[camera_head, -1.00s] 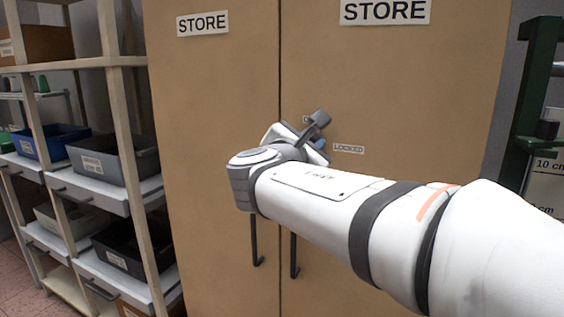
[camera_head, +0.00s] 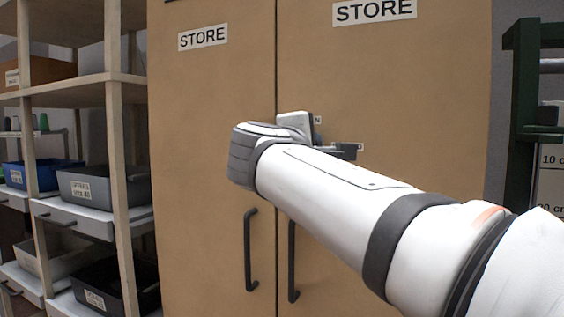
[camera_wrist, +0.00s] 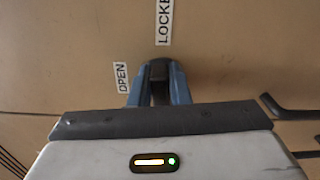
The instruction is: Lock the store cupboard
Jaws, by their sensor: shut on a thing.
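The store cupboard (camera_head: 390,90) is tall and tan, with two shut doors marked STORE. In the wrist view, my gripper (camera_wrist: 157,85) has its blue fingers closed around a dark latch knob (camera_wrist: 158,70) on the door face. The LOCKED label (camera_wrist: 164,20) is straight beyond the knob's rounded end. The OPEN label (camera_wrist: 122,78) is to the left of the fingers. In the head view my wrist and arm cover the knob and fingertips, and most of the LOCKED label is hidden.
Two dark bar handles (camera_head: 250,250) (camera_head: 292,262) hang below my wrist. A wooden shelf rack (camera_head: 116,160) with bins, including a grey bin (camera_head: 88,186), stands left. A green frame (camera_head: 520,110) stands right.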

